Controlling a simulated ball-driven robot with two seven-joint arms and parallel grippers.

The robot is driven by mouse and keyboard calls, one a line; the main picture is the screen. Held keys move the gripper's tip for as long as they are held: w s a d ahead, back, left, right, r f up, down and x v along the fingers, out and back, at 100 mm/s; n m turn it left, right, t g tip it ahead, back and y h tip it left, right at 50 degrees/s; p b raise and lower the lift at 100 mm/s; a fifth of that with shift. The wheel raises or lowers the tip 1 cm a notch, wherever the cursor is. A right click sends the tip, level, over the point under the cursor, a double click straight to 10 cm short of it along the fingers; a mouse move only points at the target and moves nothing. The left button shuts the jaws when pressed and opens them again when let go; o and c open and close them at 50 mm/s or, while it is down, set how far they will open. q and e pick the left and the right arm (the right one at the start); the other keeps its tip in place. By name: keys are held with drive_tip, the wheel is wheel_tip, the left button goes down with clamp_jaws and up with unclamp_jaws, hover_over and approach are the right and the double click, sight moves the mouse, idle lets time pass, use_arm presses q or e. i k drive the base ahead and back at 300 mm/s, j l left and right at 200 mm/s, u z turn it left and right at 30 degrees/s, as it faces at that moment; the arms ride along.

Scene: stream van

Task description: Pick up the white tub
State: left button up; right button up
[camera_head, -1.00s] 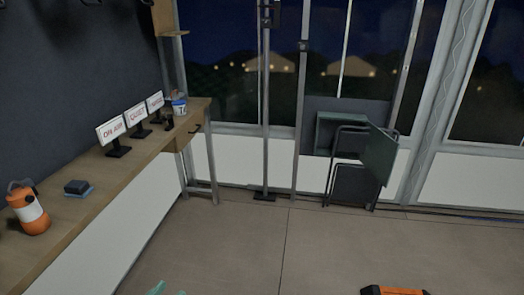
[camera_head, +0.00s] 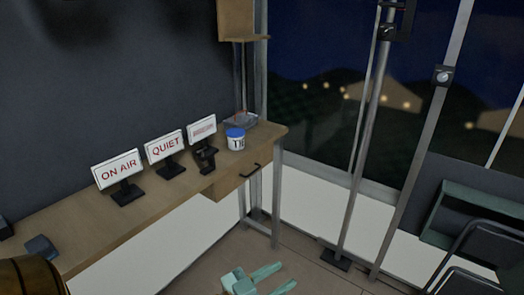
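The white tub (camera_head: 236,143) has a blue lid and dark lettering on its front. It stands upright on the wooden shelf (camera_head: 100,222), near the shelf's far right end. My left gripper (camera_head: 289,275) is pale teal and shows at the bottom of the view. Its two fingers are apart with nothing between them. It is nearer to me and lower in the picture than the tub, clear of it. My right gripper is not in view.
Signs reading ON AIR (camera_head: 117,170) and QUIET (camera_head: 164,146), plus a third sign (camera_head: 202,128), stand left of the tub. A small black stand (camera_head: 206,160) is close beside it. A grey tray (camera_head: 240,120) lies behind it. Metal posts and a folding chair (camera_head: 480,240) are at right.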

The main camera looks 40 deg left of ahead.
sight(235, 135)
drive_tip(key=i+u, duration=0.25)
drive_tip(key=i, duration=0.2)
drive_tip(key=i+l+u, duration=0.1)
drive_tip(key=i+u, duration=0.2)
drive_tip(key=i, duration=0.15)
drive_tip(key=i+l+u, duration=0.25)
drive_tip(key=i, duration=0.2)
drive_tip(key=i+l+u, duration=0.1)
drive_tip(key=i+u, duration=0.3)
drive_tip(key=i+l+u, duration=0.2)
drive_tip(key=u, duration=0.2)
drive_tip(key=i+l+u, duration=0.65)
drive_tip(key=u, duration=0.2)
drive_tip(key=l, duration=0.1)
